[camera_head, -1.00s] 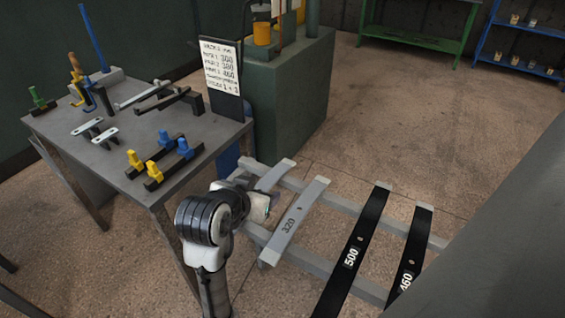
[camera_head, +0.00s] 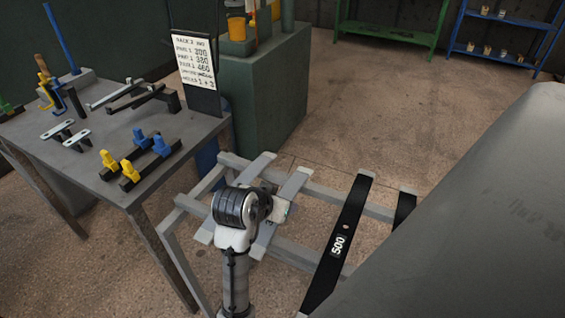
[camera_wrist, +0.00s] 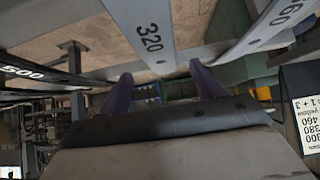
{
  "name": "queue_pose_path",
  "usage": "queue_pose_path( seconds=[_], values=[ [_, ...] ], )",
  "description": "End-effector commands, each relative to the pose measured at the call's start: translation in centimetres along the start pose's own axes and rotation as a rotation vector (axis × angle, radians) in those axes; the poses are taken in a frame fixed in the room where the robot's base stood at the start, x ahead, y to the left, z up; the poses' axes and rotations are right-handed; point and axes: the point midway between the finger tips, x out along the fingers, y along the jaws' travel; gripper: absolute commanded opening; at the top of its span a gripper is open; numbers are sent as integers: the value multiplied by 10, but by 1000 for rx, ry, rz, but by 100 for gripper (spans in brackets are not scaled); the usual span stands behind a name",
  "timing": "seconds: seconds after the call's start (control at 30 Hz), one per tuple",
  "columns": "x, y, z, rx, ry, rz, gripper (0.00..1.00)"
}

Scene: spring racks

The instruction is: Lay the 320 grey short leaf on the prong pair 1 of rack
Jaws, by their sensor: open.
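The grey 320 leaf (camera_wrist: 150,38) lies across the pale stand, with its number facing up in the wrist view. In the head view its far end (camera_head: 296,182) shows past my arm, and my wrist hides its middle. My gripper (camera_wrist: 162,88) is open; its two purple fingers stand apart on either side of the leaf's line, near one end. I cannot tell whether they touch it. Black bars with yellow and blue blocks (camera_head: 130,174) sit on the grey table at left; I cannot tell which part is prong pair 1.
A second grey leaf (camera_wrist: 270,25) lies beside the 320 one. A black 500 leaf (camera_head: 340,240) and another black leaf (camera_head: 404,208) lie to the right on the stand (camera_head: 322,190). A sign (camera_head: 194,60) stands at the table's corner, before a green cabinet (camera_head: 262,90).

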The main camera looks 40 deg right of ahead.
Motion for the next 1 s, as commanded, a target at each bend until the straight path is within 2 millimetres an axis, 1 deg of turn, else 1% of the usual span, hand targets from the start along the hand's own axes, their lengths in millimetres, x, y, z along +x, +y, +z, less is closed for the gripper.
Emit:
queue_pose_path(
  seconds=[0.1, 0.23, 0.33, 0.53, 0.57, 1.0],
  values=[
    [19, -1, 2, -2, -5, 3, 66],
    [35, -1, 2, -1, -4, 2, 66],
    [40, -1, 2, 1, -2, 1, 66],
    [41, -1, 2, 1, -2, 0, 66],
    [41, -1, 2, 0, -1, 0, 64],
    [40, -1, 2, 0, -1, 0, 6]
  ],
)
